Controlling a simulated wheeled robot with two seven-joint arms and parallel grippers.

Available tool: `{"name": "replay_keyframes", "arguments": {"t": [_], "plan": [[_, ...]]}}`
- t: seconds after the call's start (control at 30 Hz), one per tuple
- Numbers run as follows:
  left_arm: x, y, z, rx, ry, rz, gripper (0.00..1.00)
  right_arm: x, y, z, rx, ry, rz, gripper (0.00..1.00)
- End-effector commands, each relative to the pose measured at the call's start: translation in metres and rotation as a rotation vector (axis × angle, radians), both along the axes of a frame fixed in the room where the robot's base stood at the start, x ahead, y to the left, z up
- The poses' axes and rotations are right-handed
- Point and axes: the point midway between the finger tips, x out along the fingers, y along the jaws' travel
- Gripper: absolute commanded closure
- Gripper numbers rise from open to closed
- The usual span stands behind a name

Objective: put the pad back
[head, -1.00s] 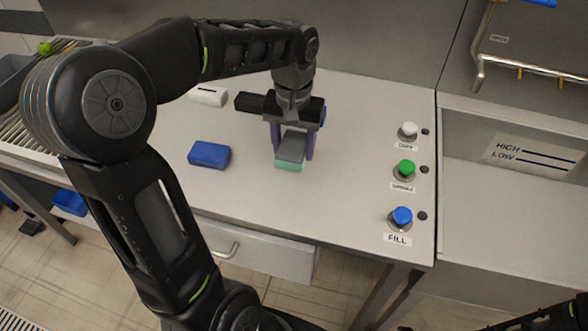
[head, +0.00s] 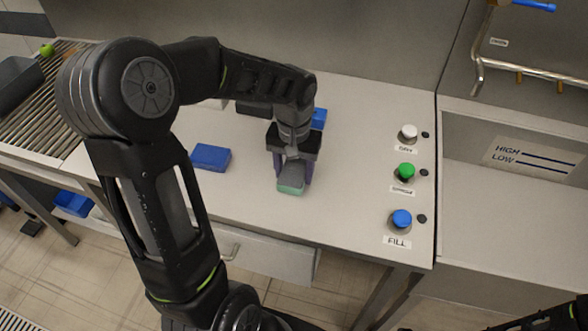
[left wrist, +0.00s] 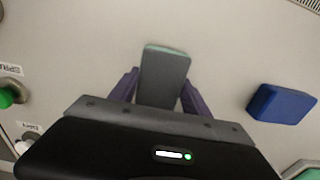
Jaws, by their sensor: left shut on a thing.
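The pad (head: 291,180) is a small block with a grey top and a pale green lower layer. My left gripper (head: 293,177) is shut on it, a purple finger on each side, near the front of the counter. I cannot tell whether the pad touches the counter. In the left wrist view the grey pad (left wrist: 163,78) shows between the purple fingers of the left gripper (left wrist: 161,88), with a thin green edge at its far end. My right gripper is not in view.
A blue block (head: 211,157) lies on the counter left of the pad. Another blue thing (head: 318,118) is partly hidden behind my gripper. White, green (head: 404,171) and blue buttons stand at the right. A grey crate (head: 17,84) is on the rollers at far left.

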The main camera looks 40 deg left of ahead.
Motion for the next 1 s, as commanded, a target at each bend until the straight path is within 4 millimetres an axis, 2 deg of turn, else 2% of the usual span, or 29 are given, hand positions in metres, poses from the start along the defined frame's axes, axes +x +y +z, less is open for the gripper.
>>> {"name": "replay_keyframes", "arguments": {"t": [0.27,0.3,0.53,0.8,1.0], "plan": [[0.0,0.0,-0.004,0.0,0.0,0.0,0.82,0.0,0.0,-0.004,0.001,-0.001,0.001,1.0],[0.0,0.0,-0.003,0.0,0.0,0.0,0.42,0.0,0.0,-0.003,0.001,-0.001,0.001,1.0],[0.0,0.0,-0.003,0.0,0.0,0.0,0.23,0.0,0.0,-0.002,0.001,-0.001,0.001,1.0],[0.0,0.0,-0.002,0.0,0.0,0.0,0.23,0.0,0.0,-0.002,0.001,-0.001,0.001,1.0],[0.001,0.0,0.011,0.001,-0.003,0.0,0.23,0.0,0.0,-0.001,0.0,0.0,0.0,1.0]]}}
